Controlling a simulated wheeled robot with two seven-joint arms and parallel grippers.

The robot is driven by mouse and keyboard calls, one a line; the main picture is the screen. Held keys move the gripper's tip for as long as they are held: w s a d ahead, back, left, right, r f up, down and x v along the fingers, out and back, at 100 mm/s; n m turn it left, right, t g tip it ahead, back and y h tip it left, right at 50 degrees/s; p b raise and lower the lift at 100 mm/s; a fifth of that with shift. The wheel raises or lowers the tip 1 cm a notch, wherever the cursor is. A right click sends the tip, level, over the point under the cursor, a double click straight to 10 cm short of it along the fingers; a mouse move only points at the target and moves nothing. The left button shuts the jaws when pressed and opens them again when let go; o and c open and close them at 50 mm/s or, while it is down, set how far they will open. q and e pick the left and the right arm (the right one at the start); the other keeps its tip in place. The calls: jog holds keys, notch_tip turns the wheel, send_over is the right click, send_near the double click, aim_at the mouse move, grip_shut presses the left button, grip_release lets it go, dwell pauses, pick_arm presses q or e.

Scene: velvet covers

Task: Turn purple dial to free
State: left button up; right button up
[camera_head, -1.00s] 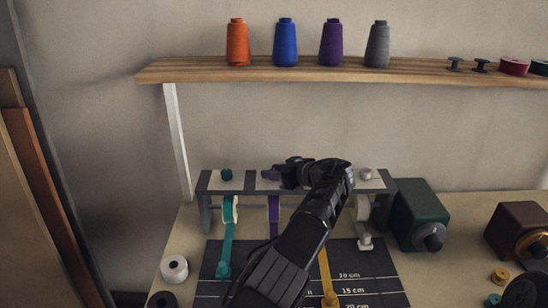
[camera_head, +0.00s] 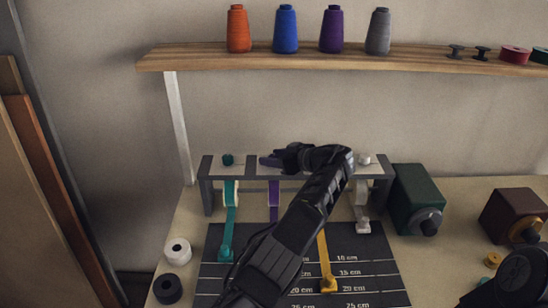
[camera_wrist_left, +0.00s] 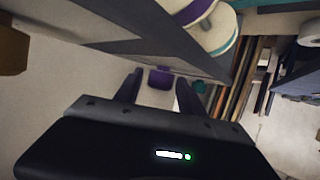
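The purple dial (camera_wrist_left: 160,77) shows between the two fingers of my left gripper (camera_wrist_left: 156,92) in the left wrist view, with a gap on each side. The fingers are spread. In the head view my left gripper (camera_head: 272,161) is at the top of the grey rack, over the purple ribbon's place, and largely covers the dial there. The purple ribbon (camera_head: 273,200) hangs below. The dial's setting and any label cannot be read.
A teal dial (camera_head: 228,159) and a white dial (camera_head: 364,160) sit on the same rack (camera_head: 207,192). A dark measuring mat (camera_head: 345,270) lies in front. A green box (camera_head: 412,195) stands close at right. A wooden shelf (camera_head: 300,60) with thread spools is above.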

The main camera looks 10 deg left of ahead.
pick_arm(q)
jog(key=shift+o, duration=0.4)
jog(key=shift+d, duration=0.1)
jog(key=shift+s+d+r, duration=0.1)
jog(key=shift+d, duration=0.1)
jog(key=b+v, duration=0.3)
jog(key=v, duration=0.3)
jog(key=shift+s+d+r, duration=0.3)
jog(key=shift+d, duration=0.15)
